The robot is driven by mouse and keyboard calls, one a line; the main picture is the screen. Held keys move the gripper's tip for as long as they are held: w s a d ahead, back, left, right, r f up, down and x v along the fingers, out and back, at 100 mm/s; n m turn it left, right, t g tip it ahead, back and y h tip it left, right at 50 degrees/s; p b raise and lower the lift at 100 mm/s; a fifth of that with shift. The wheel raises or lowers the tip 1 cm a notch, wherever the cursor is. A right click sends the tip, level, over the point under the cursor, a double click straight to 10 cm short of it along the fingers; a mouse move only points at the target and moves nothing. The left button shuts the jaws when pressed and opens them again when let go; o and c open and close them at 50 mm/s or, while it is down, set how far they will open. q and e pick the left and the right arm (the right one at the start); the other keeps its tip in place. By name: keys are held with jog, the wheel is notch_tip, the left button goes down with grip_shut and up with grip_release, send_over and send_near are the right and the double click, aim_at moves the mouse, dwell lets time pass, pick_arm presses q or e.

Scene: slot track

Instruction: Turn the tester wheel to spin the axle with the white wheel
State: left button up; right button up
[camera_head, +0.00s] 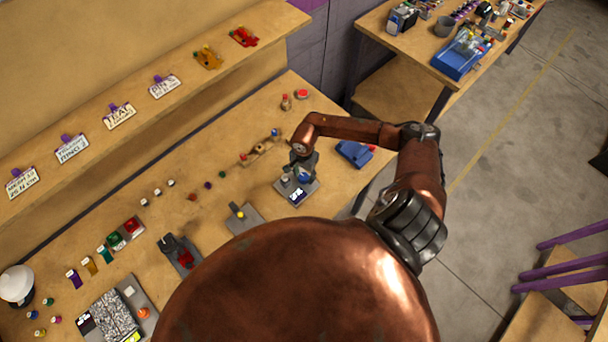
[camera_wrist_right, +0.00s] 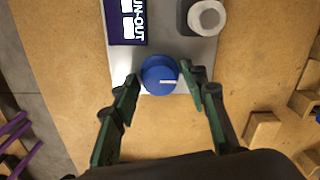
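The tester is a grey plate (camera_head: 308,198) with a dark label reading "RUN-OUT" (camera_wrist_right: 127,22). Its tester wheel is a round blue knob (camera_wrist_right: 160,75) with a white line pointing right in the right wrist view. The white wheel (camera_wrist_right: 207,17) sits by a dark block on the same plate; its axle cannot be made out. My right gripper (camera_wrist_right: 161,78) is above the plate, open, with one fingertip on each side of the blue knob and a small gap visible on each side. In the head view the right gripper (camera_head: 303,168) partly hides the tester. My left gripper is not in view.
A blue block-like item (camera_head: 354,153) lies right of the tester, near the table edge. A grey plate with a yellow part (camera_head: 243,217) stands to its left. A wooden piece (camera_head: 262,148) with small parts lies behind. My copper body hides the front of the table.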

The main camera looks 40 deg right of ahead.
jog(key=c, duration=0.9)
jog(key=shift+m, duration=0.3)
jog(key=shift+c, duration=0.3)
